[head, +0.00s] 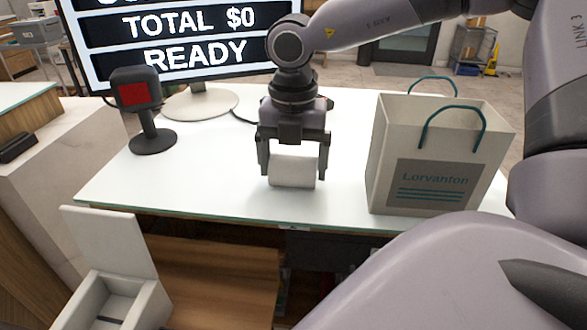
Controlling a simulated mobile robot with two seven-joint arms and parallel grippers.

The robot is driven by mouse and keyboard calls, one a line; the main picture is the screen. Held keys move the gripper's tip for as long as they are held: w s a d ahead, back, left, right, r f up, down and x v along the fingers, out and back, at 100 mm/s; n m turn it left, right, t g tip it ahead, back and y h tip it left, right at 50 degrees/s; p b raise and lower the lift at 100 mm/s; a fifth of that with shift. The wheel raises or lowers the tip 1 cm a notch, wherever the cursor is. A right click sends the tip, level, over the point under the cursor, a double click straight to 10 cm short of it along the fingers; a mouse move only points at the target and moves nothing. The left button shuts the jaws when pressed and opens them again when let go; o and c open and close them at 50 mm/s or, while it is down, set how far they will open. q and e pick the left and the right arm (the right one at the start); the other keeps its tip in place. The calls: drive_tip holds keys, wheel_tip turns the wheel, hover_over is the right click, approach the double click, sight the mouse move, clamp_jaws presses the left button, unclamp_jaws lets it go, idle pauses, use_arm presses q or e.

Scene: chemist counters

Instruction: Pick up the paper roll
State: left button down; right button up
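The paper roll (292,170) is a short white cylinder lying on its side near the front edge of the white counter in the head view. My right gripper (294,168) points down over it from above, with one finger at each end of the roll. The fingers are spread wide, and a thin gap seems to show at the right finger; contact at the left finger is hard to tell. The roll appears to rest on the counter. My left gripper is not in view.
A white paper bag (420,150) with teal handles stands right of the roll. A dark scanner (152,139) on a round stand and a monitor (190,45) stand to the left and behind. A white open box (110,290) is lower left. The counter (220,185) is clear around the roll.

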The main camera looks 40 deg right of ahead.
drive_tip(key=c, duration=0.5)
drive_tip(key=shift+r, duration=0.1)
